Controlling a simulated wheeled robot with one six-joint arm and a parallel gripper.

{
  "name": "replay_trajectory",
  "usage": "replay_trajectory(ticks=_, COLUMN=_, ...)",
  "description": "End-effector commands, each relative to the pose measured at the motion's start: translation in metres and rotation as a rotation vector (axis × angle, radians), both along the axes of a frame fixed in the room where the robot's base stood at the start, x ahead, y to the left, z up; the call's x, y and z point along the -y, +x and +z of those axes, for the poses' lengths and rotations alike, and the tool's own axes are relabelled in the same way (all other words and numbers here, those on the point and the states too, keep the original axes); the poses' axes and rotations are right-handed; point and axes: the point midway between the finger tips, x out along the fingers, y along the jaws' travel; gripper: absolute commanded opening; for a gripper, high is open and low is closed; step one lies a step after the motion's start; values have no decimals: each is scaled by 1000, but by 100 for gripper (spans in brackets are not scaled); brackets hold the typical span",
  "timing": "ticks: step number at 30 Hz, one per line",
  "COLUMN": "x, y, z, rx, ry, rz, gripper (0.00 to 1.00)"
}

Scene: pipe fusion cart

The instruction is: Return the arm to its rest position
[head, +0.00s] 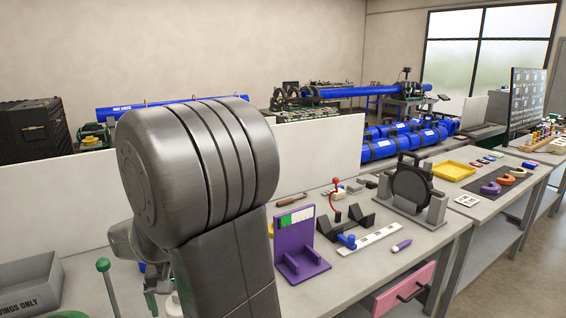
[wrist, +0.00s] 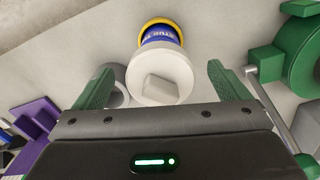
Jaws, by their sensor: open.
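My large dark arm link fills the left middle of the head view and hides much of the bench behind it. In the wrist view my gripper (wrist: 160,68) is open, its two green fingers spread with a clear gap. A white-ended piece (wrist: 160,78) with a square boss, a blue labelled band and a yellow rim shows between the fingers and touches neither. A grey ring (wrist: 119,84) lies beside it, partly behind the left finger. In the head view the gripper is mostly hidden by the arm.
A purple stand (head: 296,250), a black clamp fixture (head: 410,187) and a white strip (head: 370,240) stand on the bench right of my arm. A grey bin (head: 28,285) and a green-knobbed lever (head: 104,266) are at left. In the wrist view green machinery (wrist: 295,65) is close on the right.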

Motion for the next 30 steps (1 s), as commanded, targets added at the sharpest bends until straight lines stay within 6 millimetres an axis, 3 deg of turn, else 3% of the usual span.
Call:
replay_trajectory(ticks=18, x=0, y=0, z=-1, rx=1, ry=1, rz=0, gripper=95)
replay_trajectory(ticks=30, x=-1, y=1, z=67, rx=4, ry=3, rz=0, gripper=95)
